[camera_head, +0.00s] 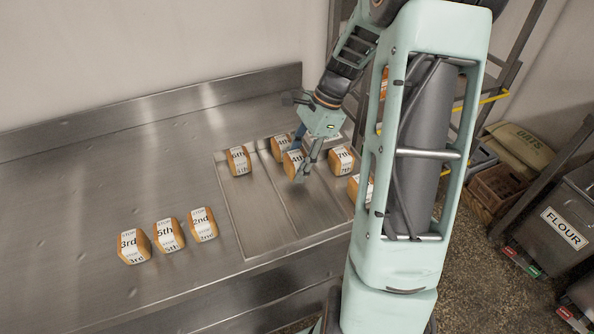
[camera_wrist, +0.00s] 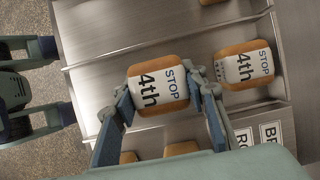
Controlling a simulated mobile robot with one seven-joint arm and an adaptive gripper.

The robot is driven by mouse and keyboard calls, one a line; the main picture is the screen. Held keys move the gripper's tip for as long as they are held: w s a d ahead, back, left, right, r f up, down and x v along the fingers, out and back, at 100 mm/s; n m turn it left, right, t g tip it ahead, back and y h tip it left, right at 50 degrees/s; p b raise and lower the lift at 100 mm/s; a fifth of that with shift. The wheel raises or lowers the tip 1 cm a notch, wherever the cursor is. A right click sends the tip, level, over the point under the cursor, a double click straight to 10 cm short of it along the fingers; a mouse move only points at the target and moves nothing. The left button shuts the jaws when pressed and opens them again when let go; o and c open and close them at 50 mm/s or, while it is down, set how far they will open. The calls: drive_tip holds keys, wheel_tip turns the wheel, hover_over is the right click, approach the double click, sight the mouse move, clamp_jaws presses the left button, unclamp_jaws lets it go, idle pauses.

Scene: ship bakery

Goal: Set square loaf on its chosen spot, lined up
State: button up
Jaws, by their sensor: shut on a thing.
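My gripper (camera_head: 299,158) is shut on a square loaf (camera_wrist: 157,89) with a white band reading "4th" and "STOP". Its fingers clasp two opposite sides in the wrist view. The held loaf is above or in the sunken sectioned tray (camera_head: 262,218); I cannot tell whether it touches the bottom. A second "4th" loaf (camera_wrist: 245,66) sits just beyond it, towards the back of the tray, apart from it. In the head view this second loaf (camera_head: 282,148) is partly behind my gripper.
In the tray, a "6th" loaf (camera_head: 239,161) stands left and a "7th" loaf (camera_head: 341,160) right. Another loaf (camera_head: 355,188) is partly behind my arm. Loaves "3rd" (camera_head: 133,247), "5th" (camera_head: 169,235) and "2nd" (camera_head: 203,225) stand on the counter (camera_head: 80,190). The tray's front is bare.

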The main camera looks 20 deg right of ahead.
sight(306, 153)
drive_tip(key=shift+w+d+f, duration=0.1)
drive_tip(key=shift+d+f, duration=0.05)
drive_tip(key=shift+f, duration=1.55)
drive_tip(key=shift+f, duration=0.15)
drive_tip(key=o, duration=1.2)
drive_tip(key=shift+c, duration=0.2)
drive_tip(key=v, duration=1.2)
